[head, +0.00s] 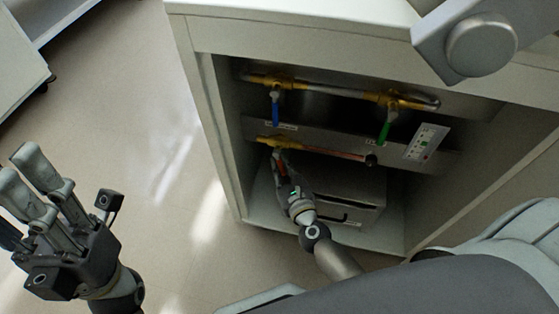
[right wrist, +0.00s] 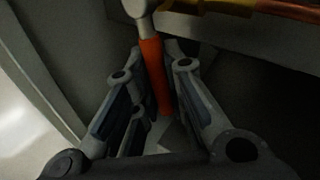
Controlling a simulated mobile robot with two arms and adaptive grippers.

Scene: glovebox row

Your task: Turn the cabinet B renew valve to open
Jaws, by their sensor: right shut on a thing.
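An open cabinet bay (head: 212,130) holds brass-fitted pipes with lever valves. A red-orange valve handle (right wrist: 153,72) hangs down from its hub, across the lower pipe (head: 325,152), in the right wrist view. My right gripper (head: 279,165) reaches into the bay below this pipe and is shut on the red handle; its fingers (right wrist: 156,85) stand on both sides of it. The handle's lower end is partly hidden by the fingers. My left gripper (head: 18,195) is open and empty, outside the cabinet at the left. The small labels are too blurred to read.
A blue handle (head: 275,112) and a green handle (head: 384,132) hang from the upper pipe (head: 330,92). A label panel (head: 426,143) is at the right. A grey box (head: 350,188) stands behind my right arm. The floor (head: 150,130) left of the cabinet is clear.

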